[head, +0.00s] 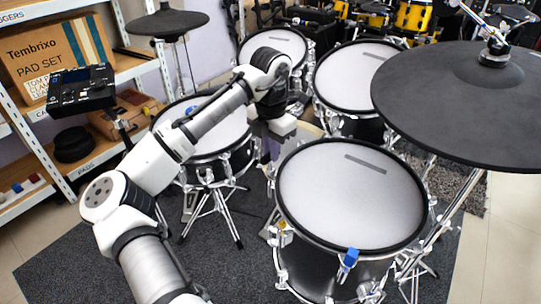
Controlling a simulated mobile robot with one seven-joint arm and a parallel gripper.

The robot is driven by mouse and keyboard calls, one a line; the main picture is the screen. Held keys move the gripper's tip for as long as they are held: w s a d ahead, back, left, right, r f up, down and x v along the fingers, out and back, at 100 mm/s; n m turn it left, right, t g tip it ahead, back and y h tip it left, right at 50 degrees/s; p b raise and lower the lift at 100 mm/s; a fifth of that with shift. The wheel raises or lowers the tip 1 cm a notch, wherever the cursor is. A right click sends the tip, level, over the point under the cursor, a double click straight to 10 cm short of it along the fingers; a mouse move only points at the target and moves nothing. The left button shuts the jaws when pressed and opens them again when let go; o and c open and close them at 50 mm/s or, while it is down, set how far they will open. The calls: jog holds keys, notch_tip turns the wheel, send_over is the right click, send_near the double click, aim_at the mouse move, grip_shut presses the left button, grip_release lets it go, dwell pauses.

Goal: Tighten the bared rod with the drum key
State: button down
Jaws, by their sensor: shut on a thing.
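My gripper (272,140) points down at the far left rim of the near mesh pad drum (345,200). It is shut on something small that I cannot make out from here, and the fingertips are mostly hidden. I cannot make out the drum key. A blue piece (348,262) sits upright on the front rim of the near drum, apart from my gripper. A small yellow piece (283,228) shows at that drum's left side. I cannot tell which rod is the bared one.
A second mesh drum (215,130) with a blue piece (190,110) on it stands behind my arm. More mesh drums (350,75) stand behind. A large black cymbal pad (465,110) overhangs the right. A shelf with boxes (60,50) lines the left.

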jog(key=shift+r, duration=0.15)
jog(key=shift+r+n+p, duration=0.1)
jog(key=shift+n+p, duration=0.4)
jog(key=shift+p, duration=0.25)
jog(key=shift+f, duration=0.2)
notch_tip(320, 180, up, 3)
jog(key=p, duration=0.3)
jog(key=shift+s+p, duration=0.1)
jog(key=shift+p, duration=0.2)
